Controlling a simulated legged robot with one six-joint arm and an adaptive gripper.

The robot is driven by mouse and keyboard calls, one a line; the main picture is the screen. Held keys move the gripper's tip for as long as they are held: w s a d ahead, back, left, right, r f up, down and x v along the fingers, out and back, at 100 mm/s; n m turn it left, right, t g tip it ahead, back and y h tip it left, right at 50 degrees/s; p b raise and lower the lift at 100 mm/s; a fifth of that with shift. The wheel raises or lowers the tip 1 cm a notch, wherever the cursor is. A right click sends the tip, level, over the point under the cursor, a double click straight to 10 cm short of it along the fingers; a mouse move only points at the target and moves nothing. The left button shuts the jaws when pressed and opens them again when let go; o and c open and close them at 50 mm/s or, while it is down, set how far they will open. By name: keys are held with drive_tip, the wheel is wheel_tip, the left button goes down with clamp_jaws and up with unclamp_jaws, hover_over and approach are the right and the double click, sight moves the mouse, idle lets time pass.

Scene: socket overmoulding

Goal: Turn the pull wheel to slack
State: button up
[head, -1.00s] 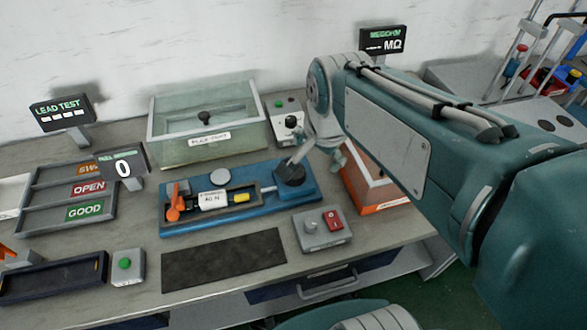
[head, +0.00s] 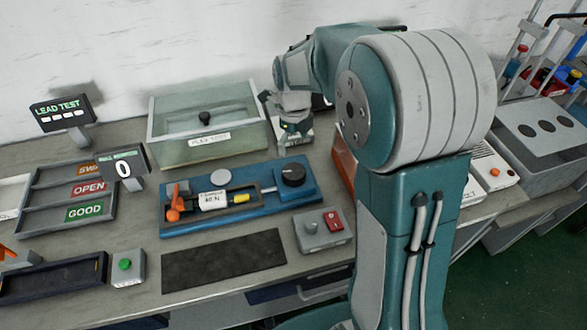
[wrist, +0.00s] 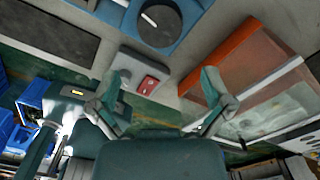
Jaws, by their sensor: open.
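The pull wheel (head: 292,176) is a black round knob with a white mark on the right end of the blue pull fixture (head: 240,212). In the wrist view the wheel (wrist: 160,28) shows at the top centre, its white mark toward the left of its face. My gripper (head: 295,130) is above and behind the wheel in the head view, apart from it, near the clear-lidded box. In the wrist view my gripper (wrist: 158,85) has its two fingers spread wide with nothing between them. The fixture also carries an orange clamp, a white label and a yellow piece.
A grey switch box with a red switch (head: 333,219) stands in front of the wheel. A clear-lidded box (head: 208,125) stands behind the fixture. An orange-sided tray (wrist: 235,55) lies right of the wheel. A small display (head: 124,166) reads 0. The dark mat (head: 225,262) is bare.

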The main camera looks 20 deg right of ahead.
sight(294, 171)
wheel_tip(294, 171, down, 10)
drive_tip(key=shift+f, duration=0.1)
idle(0.4)
drive_tip(key=c, duration=0.8)
